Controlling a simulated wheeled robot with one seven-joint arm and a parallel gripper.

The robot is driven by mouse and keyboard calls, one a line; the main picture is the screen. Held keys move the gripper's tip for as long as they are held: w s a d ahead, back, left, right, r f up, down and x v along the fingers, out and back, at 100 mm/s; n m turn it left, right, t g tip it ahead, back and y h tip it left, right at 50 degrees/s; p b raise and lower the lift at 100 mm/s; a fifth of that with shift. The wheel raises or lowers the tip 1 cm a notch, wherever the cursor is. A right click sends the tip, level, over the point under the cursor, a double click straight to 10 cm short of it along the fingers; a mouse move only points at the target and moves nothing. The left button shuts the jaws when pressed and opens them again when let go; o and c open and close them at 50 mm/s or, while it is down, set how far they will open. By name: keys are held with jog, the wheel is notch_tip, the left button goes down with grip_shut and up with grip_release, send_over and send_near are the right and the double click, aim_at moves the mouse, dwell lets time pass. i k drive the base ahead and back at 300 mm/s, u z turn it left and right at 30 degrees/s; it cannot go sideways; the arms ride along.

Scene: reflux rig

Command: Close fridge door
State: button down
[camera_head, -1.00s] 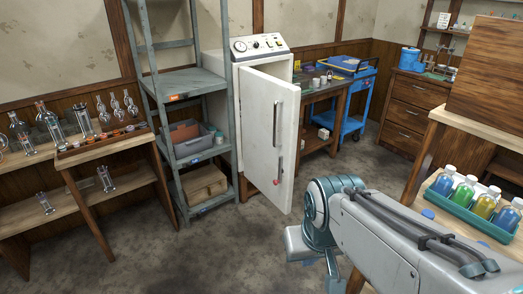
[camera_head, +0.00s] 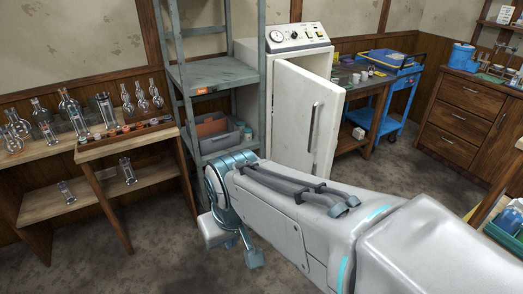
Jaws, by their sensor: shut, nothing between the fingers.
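The fridge (camera_head: 252,97) is a white cabinet with a dial and knobs on its sloped top panel. Its white door (camera_head: 293,113) stands ajar, with its left edge at the cabinet and its free right edge swung out into the room. A long vertical handle (camera_head: 314,127) is on the door's outer face near the free edge. My arm crosses in front of the door and hides its lower part. My gripper (camera_head: 252,257) hangs low over the floor, left of the door and apart from it. It is small in view, shut and empty.
A grey metal shelf unit (camera_head: 213,74) stands just left of the fridge. A wooden rack with glassware (camera_head: 85,148) is at the left. A dark bench and a blue cart (camera_head: 391,115) are right of the fridge. Floor at the lower left is clear.

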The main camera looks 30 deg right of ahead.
aim_at(308, 107)
jog(key=z, duration=0.25)
jog(key=i, duration=0.9)
jog(key=z, duration=0.55)
